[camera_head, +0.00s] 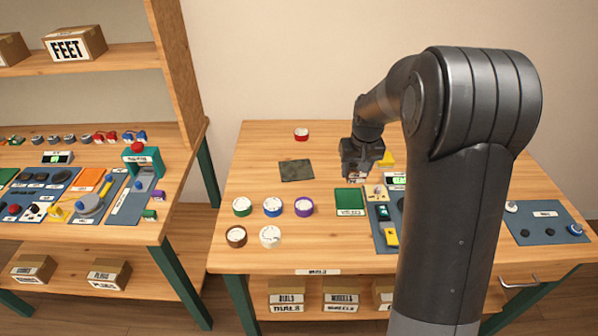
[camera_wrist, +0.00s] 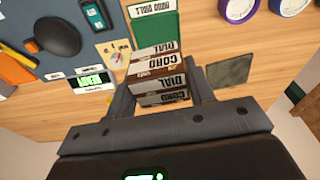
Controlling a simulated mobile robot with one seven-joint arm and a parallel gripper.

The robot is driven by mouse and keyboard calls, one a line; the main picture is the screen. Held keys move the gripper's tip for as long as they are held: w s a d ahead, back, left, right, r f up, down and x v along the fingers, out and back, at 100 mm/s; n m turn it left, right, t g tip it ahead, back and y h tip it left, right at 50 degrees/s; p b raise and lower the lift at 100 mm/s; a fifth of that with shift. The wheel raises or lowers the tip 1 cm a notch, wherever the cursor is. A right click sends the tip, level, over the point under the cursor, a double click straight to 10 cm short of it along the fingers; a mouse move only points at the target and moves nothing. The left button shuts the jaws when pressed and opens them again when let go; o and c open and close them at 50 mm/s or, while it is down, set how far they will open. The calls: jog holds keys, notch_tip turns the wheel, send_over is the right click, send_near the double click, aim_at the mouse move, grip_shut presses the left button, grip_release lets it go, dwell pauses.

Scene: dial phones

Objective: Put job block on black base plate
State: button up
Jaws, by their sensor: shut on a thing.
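My gripper (camera_head: 359,177) hangs over the middle of the workbench, to the right of the black base plate. In the wrist view, my gripper (camera_wrist: 163,82) has its two fingers on either side of the job block (camera_wrist: 158,80), a brown and white block lettered CORD and DIAL, and is shut on it. In the head view the block is mostly hidden by the gripper. The black base plate (camera_head: 297,170), a flat dark square, lies bare on the wood; it also shows in the wrist view (camera_wrist: 229,72), to the right of the right finger, apart from the block.
A green plate (camera_head: 349,201) lies in front of my gripper, beside a blue-grey panel with dial parts. Several round spools (camera_head: 272,206) stand at the front left. A red roll (camera_head: 301,134) sits behind the base plate. Wood around the plate is clear.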

jog(key=w+a+m, duration=0.1)
jog(key=w+a, duration=0.2)
jog(key=w, duration=0.6)
send_over(305, 174)
jog(key=f, duration=0.7)
jog(key=shift+s+f, duration=0.15)
jog(key=shift+s, duration=0.1)
jog(key=shift+f, duration=2)
jog(key=shift+f, duration=0.1)
jog(key=o, duration=1)
